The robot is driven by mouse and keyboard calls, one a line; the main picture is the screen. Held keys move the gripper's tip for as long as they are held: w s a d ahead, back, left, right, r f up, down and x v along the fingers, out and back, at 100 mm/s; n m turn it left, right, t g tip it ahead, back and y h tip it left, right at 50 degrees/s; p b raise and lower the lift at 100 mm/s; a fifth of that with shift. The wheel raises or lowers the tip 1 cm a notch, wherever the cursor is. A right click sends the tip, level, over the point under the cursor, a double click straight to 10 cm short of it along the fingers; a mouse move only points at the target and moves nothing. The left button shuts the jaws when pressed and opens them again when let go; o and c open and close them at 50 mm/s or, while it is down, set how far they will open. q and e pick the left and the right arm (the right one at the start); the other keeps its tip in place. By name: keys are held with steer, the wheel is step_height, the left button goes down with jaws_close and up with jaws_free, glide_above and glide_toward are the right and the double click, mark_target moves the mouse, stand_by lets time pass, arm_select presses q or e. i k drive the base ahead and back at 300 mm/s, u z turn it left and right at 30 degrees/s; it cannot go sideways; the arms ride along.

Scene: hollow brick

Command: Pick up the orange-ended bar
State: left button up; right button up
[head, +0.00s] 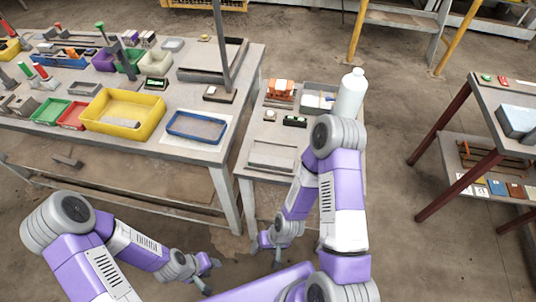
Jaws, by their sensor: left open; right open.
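I cannot single out the orange-ended bar with certainty at this size. On the left workbench (200,150), a small bar with a red or orange end (40,70) stands tilted beside a green-ended one (26,70). Another small orange piece (72,53) lies further back. My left gripper (212,272) is open and empty, low over the floor in front of the benches. My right gripper (266,246) is open and empty, also low, in front of the smaller bench and well away from the bars.
A yellow bin (122,128), blue tray (197,127), green tray (50,111) and red tray (73,115) sit on the left workbench. A white bottle (350,95) and orange brick-like block (280,90) stand on the smaller bench. A red-legged table (480,125) is at right; floor between is clear.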

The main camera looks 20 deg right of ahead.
mark_target(133, 124)
steer(key=u, duration=2.05)
steer(key=i, duration=1.8)
steer(key=z, duration=3.5)
